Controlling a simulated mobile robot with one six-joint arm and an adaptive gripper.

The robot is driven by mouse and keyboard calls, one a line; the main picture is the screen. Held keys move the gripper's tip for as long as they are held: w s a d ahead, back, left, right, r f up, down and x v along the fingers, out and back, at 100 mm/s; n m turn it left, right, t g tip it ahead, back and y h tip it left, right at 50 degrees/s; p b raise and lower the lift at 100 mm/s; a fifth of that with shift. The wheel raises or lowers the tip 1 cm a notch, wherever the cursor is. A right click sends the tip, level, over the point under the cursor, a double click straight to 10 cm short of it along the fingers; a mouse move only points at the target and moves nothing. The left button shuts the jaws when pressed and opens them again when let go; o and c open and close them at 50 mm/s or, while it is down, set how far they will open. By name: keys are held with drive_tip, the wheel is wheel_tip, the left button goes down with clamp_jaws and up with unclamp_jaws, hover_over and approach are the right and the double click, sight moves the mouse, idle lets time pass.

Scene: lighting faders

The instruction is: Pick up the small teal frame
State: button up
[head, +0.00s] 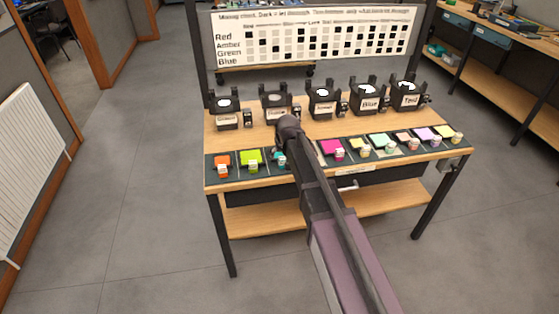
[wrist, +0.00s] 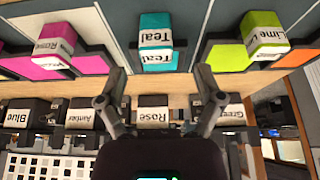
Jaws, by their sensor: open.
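The small teal frame (wrist: 155,24) lies in its slot on the dark strip, top centre in the wrist view, with a white "Teal" label on its raised tab. In the head view the teal frame (head: 278,157) is partly hidden by my arm. My gripper (wrist: 160,72) is open and empty. Its fingers point toward the teal frame, one on each side of it in the wrist picture. They look apart from it; the exact gap is hard to tell. In the head view my arm hides the fingers.
A lime frame (wrist: 264,28) and a magenta frame (wrist: 60,32) flank the teal one. An orange frame (head: 222,161) is at the far left of the strip. Several black lamps, such as the Blue one (head: 367,97), stand behind. A chart board (head: 310,37) rises at the back.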

sight(283, 158)
drive_tip(key=shift+f, duration=0.1)
idle(0.3)
drive_tip(key=b+x, duration=0.3)
drive_tip(key=shift+d, duration=0.2)
drive_tip(key=shift+b+x, duration=0.95)
drive_tip(key=shift+x, duration=0.15)
clamp_jaws()
